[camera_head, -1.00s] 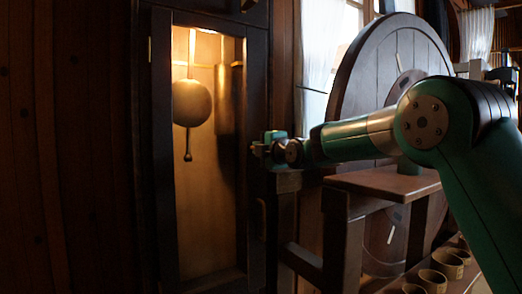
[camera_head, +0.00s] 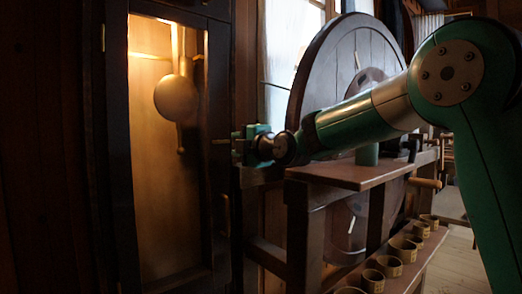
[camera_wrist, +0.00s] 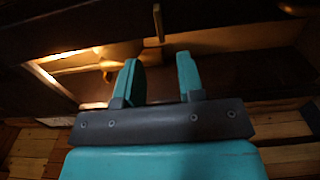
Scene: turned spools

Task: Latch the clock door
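The clock door (camera_head: 221,85) is a tall dark frame around a lit pane. Behind it hang a round pendulum bob (camera_head: 176,98) and a dim weight. The door looks near flush with the case, but I cannot tell whether it is fully closed. A small brass peg, likely the latch (camera_head: 221,141), stands at the door's right side; a brass peg also shows in the wrist view (camera_wrist: 158,22). My gripper (camera_head: 243,142) is beside it on the right. In the wrist view my gripper's teal fingers (camera_wrist: 159,77) are apart and empty, with the peg beyond their tips.
A large wooden wheel (camera_head: 325,75) and a bench (camera_head: 350,174) stand right of the clock, close below my arm. Several small cups (camera_head: 389,265) line a low shelf. Floor (camera_head: 460,265) shows free at the lower right.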

